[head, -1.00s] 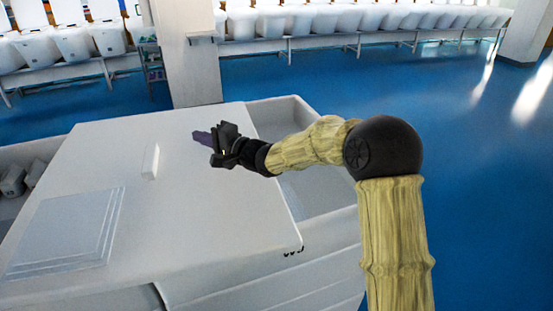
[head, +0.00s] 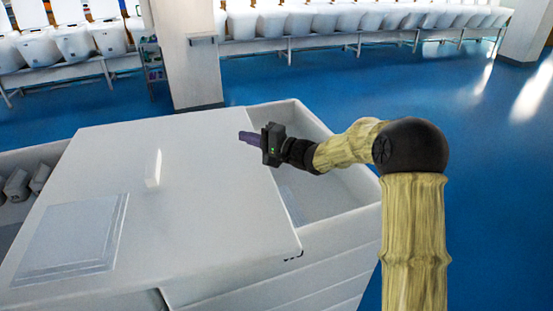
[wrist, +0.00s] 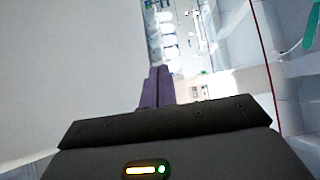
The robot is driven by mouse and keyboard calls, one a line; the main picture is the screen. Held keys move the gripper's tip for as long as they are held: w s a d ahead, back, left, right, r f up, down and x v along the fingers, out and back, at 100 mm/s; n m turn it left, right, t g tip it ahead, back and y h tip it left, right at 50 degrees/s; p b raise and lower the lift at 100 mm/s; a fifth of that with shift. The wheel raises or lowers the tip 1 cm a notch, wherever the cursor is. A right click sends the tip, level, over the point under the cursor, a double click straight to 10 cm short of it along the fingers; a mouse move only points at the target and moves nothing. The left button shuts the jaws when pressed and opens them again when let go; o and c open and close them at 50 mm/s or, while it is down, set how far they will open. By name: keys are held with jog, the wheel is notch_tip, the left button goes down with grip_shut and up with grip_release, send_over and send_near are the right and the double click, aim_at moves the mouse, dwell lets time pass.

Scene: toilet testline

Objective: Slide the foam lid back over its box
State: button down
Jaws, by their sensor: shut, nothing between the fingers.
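The foam lid (head: 200,215) is a broad white panel with a raised bar (head: 153,168) and a square recessed pattern. It covers the left and middle of the white box (head: 345,235), whose right strip is open. My gripper (head: 241,136) is shut and empty, with purple fingers pointing left over the lid's far right edge. I cannot tell whether they touch the lid. In the wrist view, the closed fingers (wrist: 157,88) stand beside a large pale surface (wrist: 65,60), probably the lid.
An open container (head: 18,187) with several grey pieces lies at the left. A white pillar (head: 190,60) stands behind the box, and a long rack of white toilets (head: 350,20) runs behind. The blue floor (head: 490,180) is clear at the right.

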jog(key=w+d+p, duration=0.2)
jog(key=w+d, duration=0.2)
jog(key=d, duration=0.5)
notch_tip(320, 180, down, 10)
jog(key=s+a+p, duration=0.1)
jog(key=p, duration=0.1)
jog(key=shift+a+p, duration=0.25)
jog(key=shift+p, duration=0.15)
jog(key=shift+s, duration=0.1)
jog(key=shift+a, duration=0.2)
